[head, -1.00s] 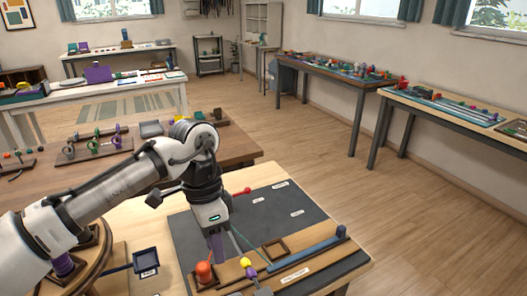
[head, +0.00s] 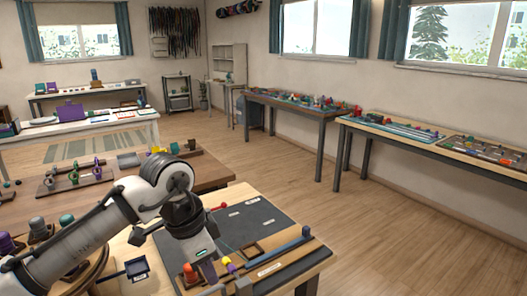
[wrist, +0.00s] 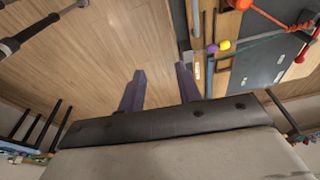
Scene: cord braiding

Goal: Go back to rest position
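My gripper (head: 208,271) is over the front edge of the braiding table in the head view, just right of an orange-red knob (head: 190,273). In the wrist view its two purple fingers (wrist: 160,82) stand apart, with only wooden floor showing between them. A yellow ball (wrist: 224,45) and a purple ball (wrist: 212,48) lie to the right of the fingers. A green cord (wrist: 262,41) and a red cord (wrist: 268,14) run on the table there. The dark mat (head: 262,219) carries small white labels.
A blue bar (head: 290,244) and a small wooden frame (head: 247,248) are at the table's right front. A small dark tray (head: 137,268) is at left. Side tables (head: 340,116) line the right wall. Open floor (head: 370,235) lies right of the braiding table.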

